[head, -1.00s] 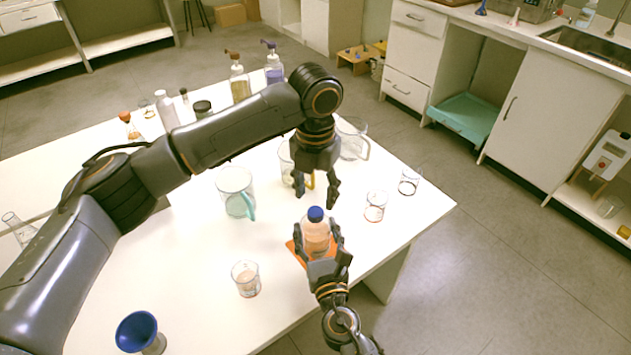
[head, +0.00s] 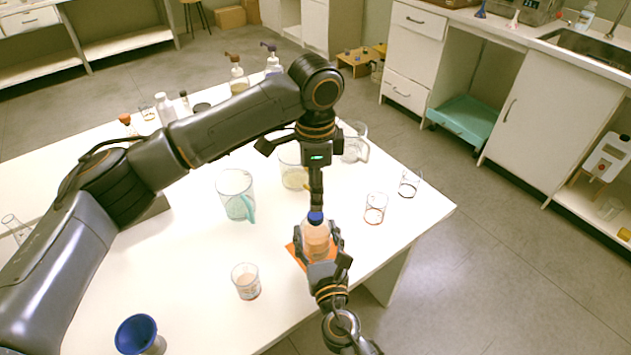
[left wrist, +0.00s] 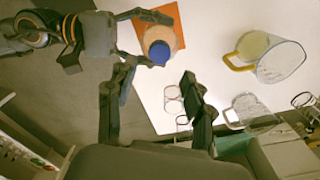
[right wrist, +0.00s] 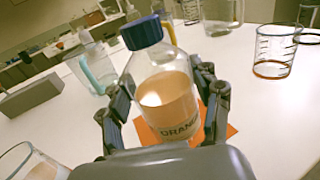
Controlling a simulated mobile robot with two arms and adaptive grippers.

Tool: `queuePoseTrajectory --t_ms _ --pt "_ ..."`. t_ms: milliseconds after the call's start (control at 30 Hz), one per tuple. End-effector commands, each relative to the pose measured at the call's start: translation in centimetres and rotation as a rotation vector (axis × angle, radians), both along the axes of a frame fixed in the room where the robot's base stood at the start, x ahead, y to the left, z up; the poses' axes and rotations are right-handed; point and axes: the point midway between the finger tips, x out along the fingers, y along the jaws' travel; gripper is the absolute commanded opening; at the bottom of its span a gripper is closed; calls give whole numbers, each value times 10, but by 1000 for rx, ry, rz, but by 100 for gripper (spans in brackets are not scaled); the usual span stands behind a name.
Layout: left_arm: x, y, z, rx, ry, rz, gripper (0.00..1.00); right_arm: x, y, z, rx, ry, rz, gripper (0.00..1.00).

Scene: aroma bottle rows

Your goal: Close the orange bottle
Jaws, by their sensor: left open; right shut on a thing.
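The orange bottle (head: 315,232) is clear, with pale orange liquid and an "ORANG..." label in the right wrist view (right wrist: 170,100). A blue cap (right wrist: 141,32) sits on its mouth; how tight it is cannot be told. The bottle stands over an orange mat (head: 294,254). My right gripper (head: 319,243) is shut on the bottle's body, one finger on each side. My left gripper (head: 316,204) is open and points down just above the cap. In the left wrist view the cap (left wrist: 159,52) lies just beyond the open fingers, and the fingers look clear of it.
A beaker (head: 246,281) stands left of the bottle, a jug with a teal handle (head: 235,193) and another jug (head: 293,168) behind. Two small beakers (head: 375,208) (head: 409,183) stand to the right, near the table edge. A blue funnel (head: 137,333) is at front left.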

Motion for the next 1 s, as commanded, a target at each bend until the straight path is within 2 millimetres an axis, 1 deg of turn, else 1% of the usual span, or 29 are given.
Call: queuePoseTrajectory --t_ms 100,400,500,600,700,800,1000 --pt "0 0 3 0 0 245 52 0 0 0 0 0 0 0" --pt "0 0 8 0 1 865 52 0 0 0 0 0 0 0" --pt "0 0 9 1 1 1043 52 0 0 0 0 0 0 0" --pt "0 0 10 1 1 1185 52 0 0 0 0 0 0 0" --pt "0 0 11 1 1 1283 52 0 0 0 0 0 0 0" --pt "0 0 11 1 1 1338 52 0 0 0 0 0 0 0" --pt "0 0 12 1 1 1361 52 0 0 0 0 0 0 0"
